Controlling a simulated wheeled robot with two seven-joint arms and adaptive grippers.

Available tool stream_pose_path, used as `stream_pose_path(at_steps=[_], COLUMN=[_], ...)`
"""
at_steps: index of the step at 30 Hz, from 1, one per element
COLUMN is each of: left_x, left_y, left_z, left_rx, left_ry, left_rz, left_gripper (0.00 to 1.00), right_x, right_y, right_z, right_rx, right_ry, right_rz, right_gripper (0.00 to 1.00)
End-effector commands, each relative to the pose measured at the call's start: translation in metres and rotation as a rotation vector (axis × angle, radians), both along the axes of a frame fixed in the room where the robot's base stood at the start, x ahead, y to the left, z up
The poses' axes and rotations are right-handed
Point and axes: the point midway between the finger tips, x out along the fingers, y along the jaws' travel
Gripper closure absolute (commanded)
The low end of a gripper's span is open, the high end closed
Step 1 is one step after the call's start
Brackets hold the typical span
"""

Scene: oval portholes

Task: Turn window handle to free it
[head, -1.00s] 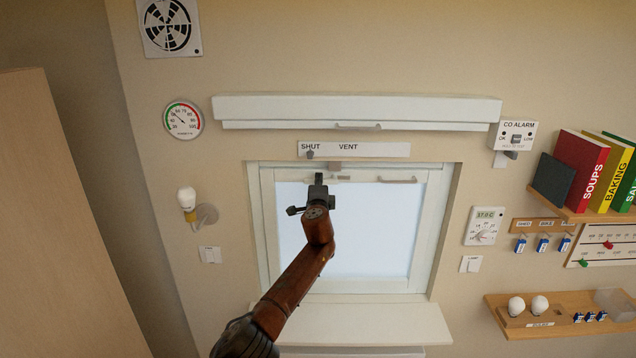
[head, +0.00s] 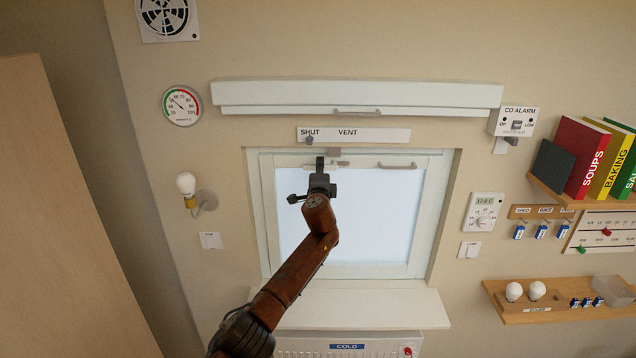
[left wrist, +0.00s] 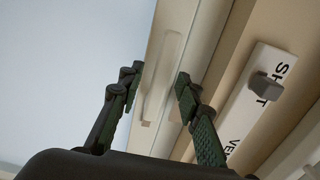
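The window (head: 350,225) sits in a recess in the wall, with a white frame. A pale bar-shaped handle (left wrist: 170,60) lies flat along the top of the frame in the left wrist view. My left gripper (head: 320,163) is in front of the top of the window in the head view and hides part of this handle. In the left wrist view its two fingers (left wrist: 157,78) are apart, one on each side of the handle; contact cannot be told. A second pale bar (head: 397,166) is farther right on the frame. My right gripper is out of view.
Above the window are a SHUT/VENT strip (head: 370,135) with a grey knob under SHUT, and a long white casing (head: 360,95). A lamp (head: 187,185) projects at left. Shelves (head: 520,310) stand out at right. A sill (head: 350,308) lies below.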

Motion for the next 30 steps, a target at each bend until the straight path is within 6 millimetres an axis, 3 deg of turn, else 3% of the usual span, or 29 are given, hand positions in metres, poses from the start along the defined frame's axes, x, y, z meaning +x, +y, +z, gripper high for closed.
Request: stream_pose_path(at_steps=[21, 30], left_x=[-0.084, -0.106], left_y=[-0.002, -0.003], left_z=[0.001, 0.000], left_rx=[-0.002, -0.001], left_ry=[0.000, 0.002], left_rz=[0.000, 0.002], left_gripper=[0.68, 0.68], right_x=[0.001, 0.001], right_y=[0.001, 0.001], right_z=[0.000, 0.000], right_rx=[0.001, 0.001], right_ry=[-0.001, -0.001], right_rz=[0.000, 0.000], right_gripper=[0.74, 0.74])
